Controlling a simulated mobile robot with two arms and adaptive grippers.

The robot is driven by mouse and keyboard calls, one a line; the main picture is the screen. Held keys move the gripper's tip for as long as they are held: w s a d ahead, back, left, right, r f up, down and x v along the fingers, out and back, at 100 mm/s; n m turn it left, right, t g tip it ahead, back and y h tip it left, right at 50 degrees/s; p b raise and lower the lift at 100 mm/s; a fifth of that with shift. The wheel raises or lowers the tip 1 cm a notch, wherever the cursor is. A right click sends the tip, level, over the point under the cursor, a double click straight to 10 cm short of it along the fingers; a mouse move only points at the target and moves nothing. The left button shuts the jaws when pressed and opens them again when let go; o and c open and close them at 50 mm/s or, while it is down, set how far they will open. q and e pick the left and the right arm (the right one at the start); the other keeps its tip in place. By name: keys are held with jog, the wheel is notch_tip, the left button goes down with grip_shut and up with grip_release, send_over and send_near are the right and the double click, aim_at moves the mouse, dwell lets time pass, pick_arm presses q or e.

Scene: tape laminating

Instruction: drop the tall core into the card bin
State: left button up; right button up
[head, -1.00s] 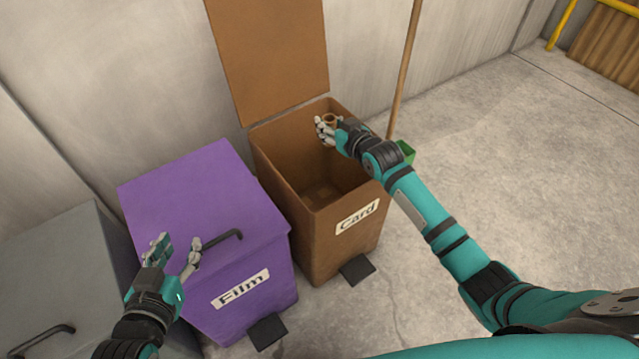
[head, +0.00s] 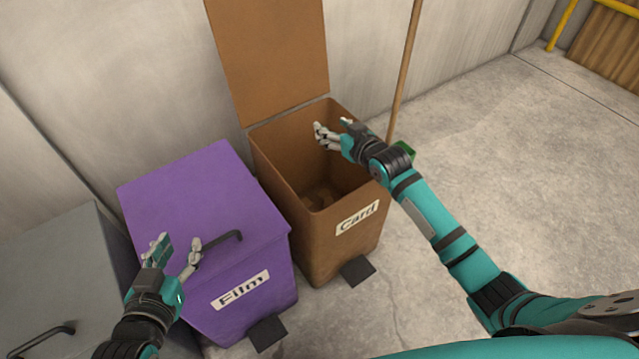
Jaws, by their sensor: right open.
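The card bin (head: 308,228) is brown and stands open, its lid (head: 268,55) raised against the wall. My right gripper (head: 332,126) is over the bin's opening at the back right, with its fingers spread and nothing between them. The tall core is not clearly seen. Brown shapes lie in shadow at the bottom of the bin, and I cannot tell which of them is the core. My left gripper (head: 179,243) is open and empty, in front of the purple film bin's lid.
The purple film bin (head: 205,195) stands closed to the left of the card bin, with a dark handle (head: 225,243). A grey bin (head: 60,260) is further left. The floor at right is clear.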

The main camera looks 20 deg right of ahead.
jog(key=v, duration=1)
jog(key=shift+w, duration=0.1)
